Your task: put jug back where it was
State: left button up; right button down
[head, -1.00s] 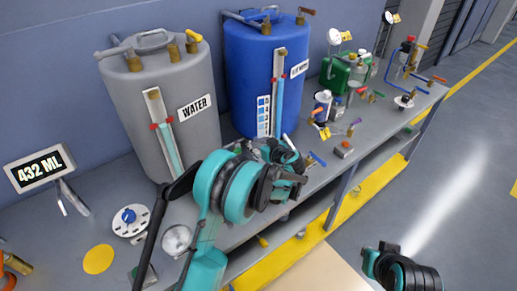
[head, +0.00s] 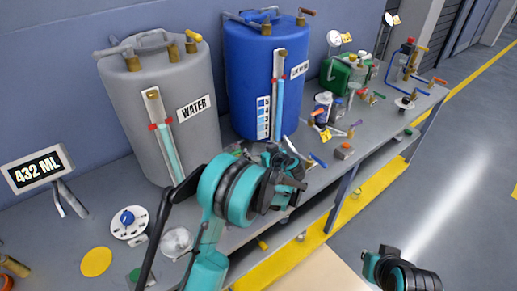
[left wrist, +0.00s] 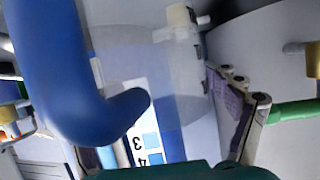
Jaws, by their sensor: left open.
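A clear jug (left wrist: 115,45) with a thick blue handle (left wrist: 60,75) fills much of the left wrist view, close to the camera. A strip with upside-down numbers (left wrist: 150,150) shows at it; I cannot tell whether it is on the jug or behind it. My left gripper (head: 287,170) is open in front of the blue drum (head: 258,60). Its grey-purple fingers (left wrist: 165,130) show at the jug's lower left and right; contact is unclear. In the head view the gripper and drum make the jug hard to pick out. My right arm shows at bottom right; its jaws are unclear.
A grey WATER drum (head: 160,100) stands left of the blue drum. A display (head: 38,168) reads 432 ML. A yellow disc (head: 96,262) and a white dial (head: 130,222) lie on the bench. A green can (head: 336,76), bottles and small parts crowd the right side.

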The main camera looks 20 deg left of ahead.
pick_arm(q)
jog(key=p+v, duration=0.2)
jog(key=v, duration=0.9)
jog(key=s+a+r+m+g+h, duration=0.2)
jog(key=s+a+r, duration=0.1)
jog(key=s, duration=0.5)
jog(key=s+a+r+m+g+h, duration=0.1)
jog(key=s+a+r+m+h, duration=0.25)
jog(key=s, duration=0.45)
jog(key=s+d+m+h, duration=0.2)
jog(key=s+m+h, duration=0.1)
jog(key=s, duration=1.2)
jog(key=shift+d+f+h, duration=0.2)
jog(key=shift+d+h, duration=0.15)
